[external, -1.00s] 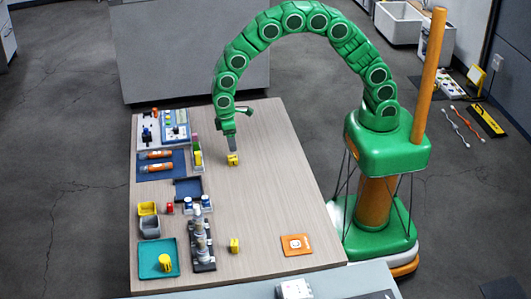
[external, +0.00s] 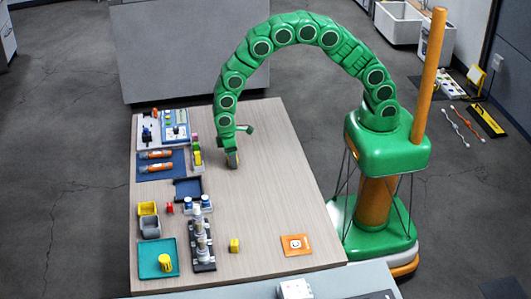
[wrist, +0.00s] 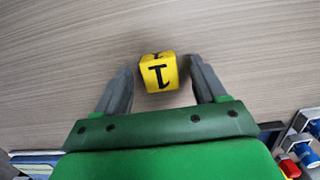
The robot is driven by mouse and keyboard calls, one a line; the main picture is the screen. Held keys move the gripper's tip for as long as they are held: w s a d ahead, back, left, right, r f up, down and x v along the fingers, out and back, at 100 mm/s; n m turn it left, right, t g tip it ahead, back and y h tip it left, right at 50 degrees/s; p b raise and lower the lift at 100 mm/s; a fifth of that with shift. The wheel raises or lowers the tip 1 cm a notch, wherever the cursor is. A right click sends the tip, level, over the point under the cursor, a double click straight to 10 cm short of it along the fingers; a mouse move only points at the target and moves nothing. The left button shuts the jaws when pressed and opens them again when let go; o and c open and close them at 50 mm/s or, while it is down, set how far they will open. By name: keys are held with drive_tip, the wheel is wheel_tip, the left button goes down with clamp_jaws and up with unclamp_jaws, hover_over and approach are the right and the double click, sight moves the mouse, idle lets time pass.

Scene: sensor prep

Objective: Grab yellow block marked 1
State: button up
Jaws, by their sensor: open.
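The yellow block marked 1 (wrist: 158,73) lies on the wooden table, its black "1" facing up in the wrist view. My gripper (wrist: 159,70) is open, with one grey finger on each side of the block and a visible gap on both sides. In the external view my gripper (external: 233,160) is low over the table's middle, right of the colored blocks. There the block is hidden by the gripper. A second yellow block (external: 235,245) stands nearer the table's front; I cannot read a mark on it.
Left of my gripper are upright colored blocks (external: 197,152) and a dark blue tray (external: 188,188). Nearer the front are a rack with pale cylinders (external: 203,250), a teal tray (external: 152,272) and an orange card (external: 296,245). The table's right side is mostly clear.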

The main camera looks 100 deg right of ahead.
drive_tip(key=shift+f, duration=0.1)
drive_tip(key=shift+c, duration=0.5)
drive_tip(key=c, duration=1.1)
drive_tip(key=shift+o, duration=0.2)
drive_tip(key=shift+r, duration=0.4)
drive_tip(key=r, duration=0.3)
drive_tip(key=shift+s, duration=0.2)
drive_tip(key=s+r, duration=0.9)
drive_tip(key=s, duration=0.4)
drive_tip(key=shift+s, duration=0.3)
